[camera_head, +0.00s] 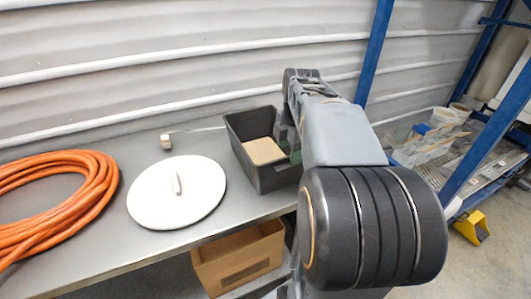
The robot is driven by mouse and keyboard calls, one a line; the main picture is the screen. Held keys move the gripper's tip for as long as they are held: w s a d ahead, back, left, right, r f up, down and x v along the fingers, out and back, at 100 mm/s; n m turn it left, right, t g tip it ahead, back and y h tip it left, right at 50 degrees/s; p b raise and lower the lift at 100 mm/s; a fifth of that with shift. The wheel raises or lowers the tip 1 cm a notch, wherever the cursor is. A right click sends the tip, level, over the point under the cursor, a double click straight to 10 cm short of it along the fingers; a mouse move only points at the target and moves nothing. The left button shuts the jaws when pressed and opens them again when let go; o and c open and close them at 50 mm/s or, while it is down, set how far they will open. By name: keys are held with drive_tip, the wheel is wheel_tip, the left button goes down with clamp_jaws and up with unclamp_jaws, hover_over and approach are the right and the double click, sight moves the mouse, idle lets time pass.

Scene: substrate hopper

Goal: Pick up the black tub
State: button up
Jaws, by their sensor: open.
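The black tub (279,179) stands upright on the grey bench, right of the white lid, with a flat tan material inside. My arm reaches over from the right and covers the tub's right part. My gripper (289,140) is open at the tub's right side, largely hidden behind my arm. I cannot tell whether its fingers touch the tub wall or are around it.
A round white lid (200,193) with a handle lies left of the tub. A small pale block (166,142) with a thin rod lies behind it. An orange hose coil (98,190) fills the bench's left. A cardboard box (240,268) sits below. Blue posts (373,50) stand at right.

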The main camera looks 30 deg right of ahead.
sight(288, 164)
drive_tip(key=shift+w+f, duration=0.15)
drive_tip(key=shift+f, duration=1.45)
drive_tip(key=shift+w+f, duration=0.1)
drive_tip(key=shift+f, duration=1.45)
drive_tip(key=shift+r, duration=0.1)
clamp_jaws()
